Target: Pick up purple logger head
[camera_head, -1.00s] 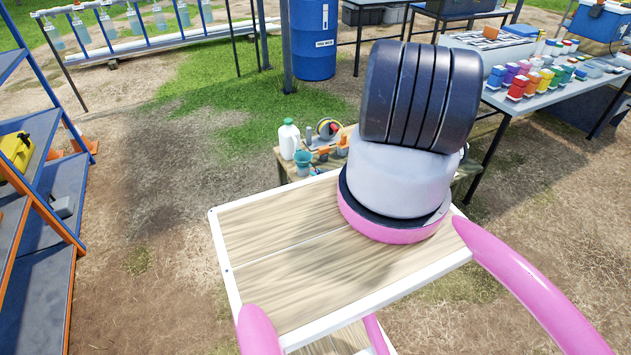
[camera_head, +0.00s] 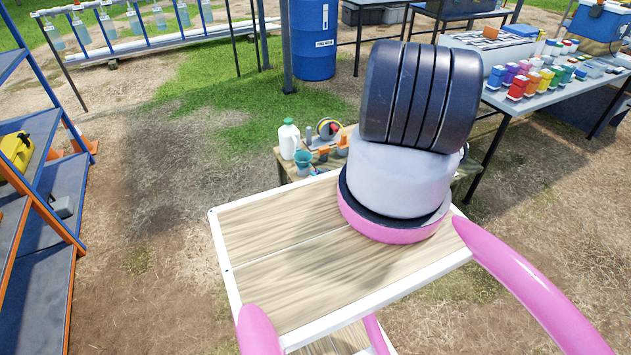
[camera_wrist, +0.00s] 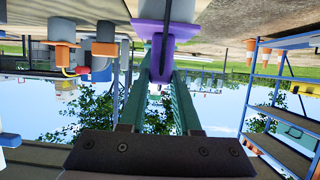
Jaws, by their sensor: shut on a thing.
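The purple logger head (camera_wrist: 164,42) shows at the top middle of the wrist view, which looks upside down. My gripper (camera_wrist: 163,68) has its two teal fingers closed on it from both sides. A dark cable or rod runs along the purple head. Its upper part is cut off by the picture edge. In the head view my arm hides the gripper and the held head.
Orange-topped grey pieces (camera_wrist: 103,48) are left of the held head in the wrist view. A low wooden bench carries a white jug (camera_head: 288,139) and teal cup (camera_head: 302,159). Blue shelving (camera_head: 48,200) stands left; a table with coloured bottles (camera_head: 533,82) stands right.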

